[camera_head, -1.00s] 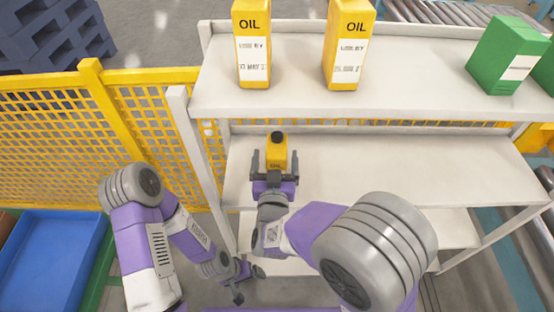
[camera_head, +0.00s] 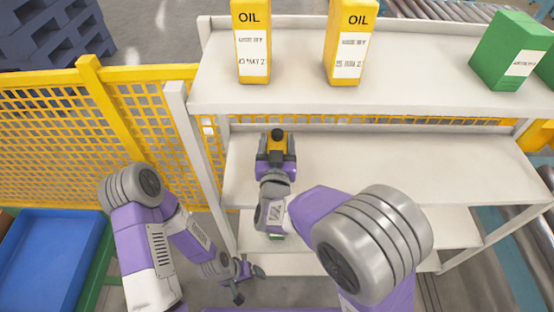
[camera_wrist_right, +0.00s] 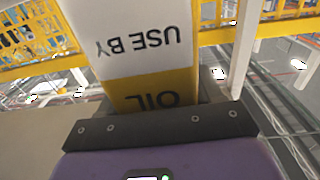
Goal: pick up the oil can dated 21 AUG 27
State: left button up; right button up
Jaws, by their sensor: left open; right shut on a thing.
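My right gripper (camera_head: 277,146) is shut on a yellow oil can (camera_head: 277,135) with a black cap, over the middle shelf. In the right wrist view the same can (camera_wrist_right: 150,85) fills the middle, its yellow "OIL" band and white "USE BY" label upside down; its date is not in view. Two more yellow oil cans stand on the top shelf: a left one (camera_head: 252,40) whose label seems to read MAY, and a right one (camera_head: 350,42) whose date is too small to read surely. My left gripper (camera_head: 246,280) hangs open and empty, low beside the rack.
The white rack's top shelf (camera_head: 300,95) also holds green cans (camera_head: 508,50) at the right. The middle shelf (camera_head: 400,165) is bare right of my gripper. A yellow mesh fence (camera_head: 60,135) and a blue bin (camera_head: 50,260) are at the left.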

grip_shut()
jog(key=shift+r, duration=0.1)
